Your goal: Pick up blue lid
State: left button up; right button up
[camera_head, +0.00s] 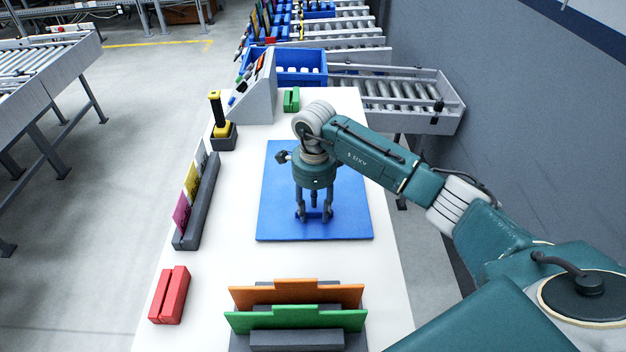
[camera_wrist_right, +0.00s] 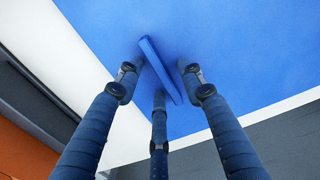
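The blue lid (camera_head: 277,195) is a flat blue panel lying on the white table. It fills most of the right wrist view (camera_wrist_right: 235,45), where a narrow raised blue bar (camera_wrist_right: 160,70) stands on it. My right gripper (camera_head: 314,216) points down over the middle of the panel. In the right wrist view, its fingers (camera_wrist_right: 158,78) are spread, with the bar between them and gaps visible at the sides. I cannot tell whether any fingertip touches the panel. The gripper hides part of the panel's middle in the head view. My left gripper is not in view.
An orange panel (camera_head: 340,293) and a green panel (camera_head: 285,320) stand in a dark rack at the near edge. A red block (camera_head: 168,295), a dark card holder (camera_head: 198,210) and a yellow-black tool (camera_head: 219,120) line the left. A grey console (camera_head: 258,98) and green block (camera_head: 291,100) stand behind.

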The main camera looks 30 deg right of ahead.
jog(key=shift+f, duration=0.2)
jog(key=shift+c, duration=0.3)
grip_shut()
jog(key=shift+w+r, duration=0.1)
jog(key=shift+r, duration=0.05)
